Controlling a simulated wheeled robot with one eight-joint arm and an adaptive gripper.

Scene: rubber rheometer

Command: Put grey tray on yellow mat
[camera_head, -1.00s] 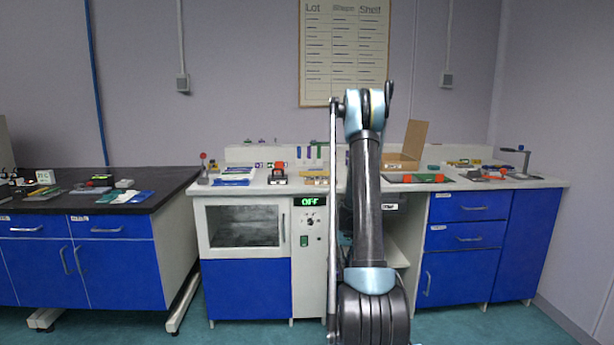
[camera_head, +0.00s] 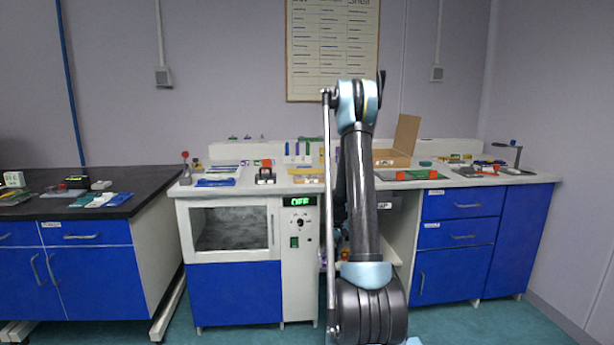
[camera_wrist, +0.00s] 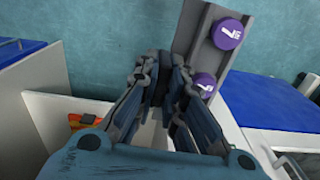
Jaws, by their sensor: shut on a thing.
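A grey tray (camera_wrist: 189,43) with purple round caps (camera_wrist: 228,34) shows at the top middle of the wrist view, tilted in the picture. My gripper (camera_wrist: 168,78) is shut on its near end, and the fingers hide part of it. I cannot make out the yellow mat for certain in either view.
A black-topped bench (camera_head: 120,205) stands at left. A white cabinet has an "OFF" display (camera_head: 300,202).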

